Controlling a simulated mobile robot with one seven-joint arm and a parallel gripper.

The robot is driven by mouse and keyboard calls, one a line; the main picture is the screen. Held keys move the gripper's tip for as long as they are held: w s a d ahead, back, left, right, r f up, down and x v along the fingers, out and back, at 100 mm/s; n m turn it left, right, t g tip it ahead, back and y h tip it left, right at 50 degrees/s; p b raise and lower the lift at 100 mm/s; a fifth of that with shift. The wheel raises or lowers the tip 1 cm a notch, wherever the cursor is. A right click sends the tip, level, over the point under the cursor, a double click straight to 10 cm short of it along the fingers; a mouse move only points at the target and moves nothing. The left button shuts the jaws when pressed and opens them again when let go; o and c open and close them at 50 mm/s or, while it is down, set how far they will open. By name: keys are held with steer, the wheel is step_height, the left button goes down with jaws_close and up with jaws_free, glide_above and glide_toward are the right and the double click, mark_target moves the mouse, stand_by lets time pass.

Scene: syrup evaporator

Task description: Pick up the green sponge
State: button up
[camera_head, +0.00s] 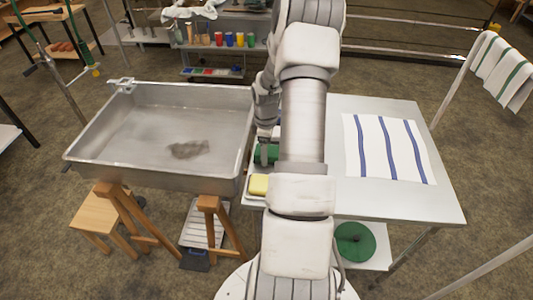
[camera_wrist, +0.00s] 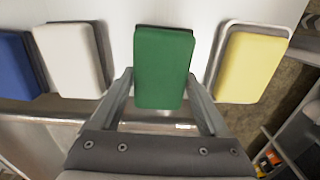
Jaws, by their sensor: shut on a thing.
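The green sponge (camera_wrist: 162,68) is in the middle of the wrist view, between the two fingers of my gripper (camera_wrist: 160,100), which is shut on it. A dark edge shows along its far end. In the head view the green sponge (camera_head: 266,153) is partly hidden behind my arm, and my gripper (camera_head: 265,146) is over it at the left side of the white table. I cannot tell whether the sponge is lifted clear of what is under it.
A yellow sponge (camera_wrist: 252,68) in a pale tray lies right of the green one; a white sponge (camera_wrist: 69,60) and a blue one (camera_wrist: 14,68) lie left. A steel pan (camera_head: 165,130) stands left of the table (camera_head: 400,203). A striped towel (camera_head: 388,148) lies on the table.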

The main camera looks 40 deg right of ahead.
step_height(320, 180, up, 3)
steer(key=shift+w+d+r, duration=0.1)
steer(key=shift+d, duration=0.05)
steer(key=w+d+r, duration=0.6)
steer(key=w+d, duration=0.1)
steer(key=d, duration=0.1)
steer(key=shift+d+r, duration=0.25)
steer(key=shift+d, duration=0.15)
